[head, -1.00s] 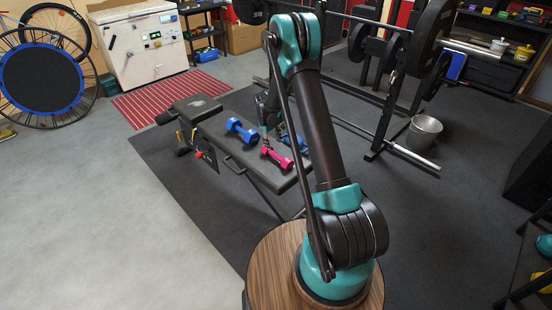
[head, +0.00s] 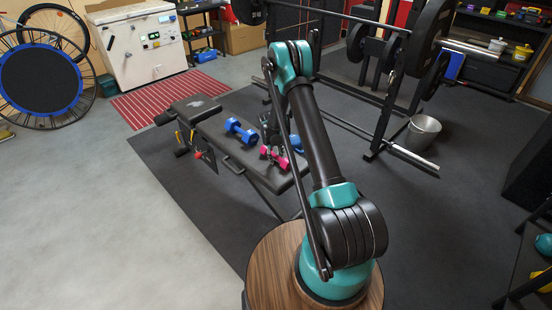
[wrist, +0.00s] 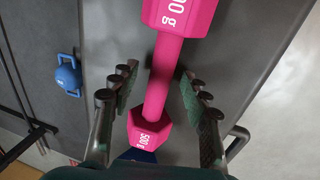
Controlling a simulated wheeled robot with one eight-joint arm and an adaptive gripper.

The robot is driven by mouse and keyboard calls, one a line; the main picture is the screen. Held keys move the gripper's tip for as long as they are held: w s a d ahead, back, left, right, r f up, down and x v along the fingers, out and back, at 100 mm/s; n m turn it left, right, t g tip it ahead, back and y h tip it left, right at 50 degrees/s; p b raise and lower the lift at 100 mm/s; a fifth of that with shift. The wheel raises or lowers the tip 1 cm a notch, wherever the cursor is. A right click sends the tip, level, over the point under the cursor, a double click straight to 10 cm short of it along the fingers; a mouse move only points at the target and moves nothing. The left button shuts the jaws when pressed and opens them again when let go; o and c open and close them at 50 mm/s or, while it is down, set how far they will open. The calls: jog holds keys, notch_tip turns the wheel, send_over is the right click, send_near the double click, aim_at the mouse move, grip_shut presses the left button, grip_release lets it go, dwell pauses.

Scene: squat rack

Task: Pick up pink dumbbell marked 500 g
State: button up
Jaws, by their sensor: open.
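The pink dumbbell (head: 283,162) lies on the black padded bench (head: 232,158). In the wrist view the pink dumbbell (wrist: 160,92) shows white "500 g" lettering on its heads. My gripper (wrist: 158,88) is open, with one finger on each side of the handle and visible gaps between them. In the head view my gripper (head: 270,150) is small and dark at the dumbbell, partly covering it. Whether the fingertips reach below the handle cannot be told.
A blue dumbbell (head: 240,131) lies on the bench to the left. A blue kettlebell (wrist: 68,75) stands to one side, partly hidden behind my arm in the head view. A squat rack with a barbell (head: 350,18) and a metal bucket (head: 423,132) stand beyond.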

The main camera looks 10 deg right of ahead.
jog(key=shift+c, duration=0.6)
grip_shut()
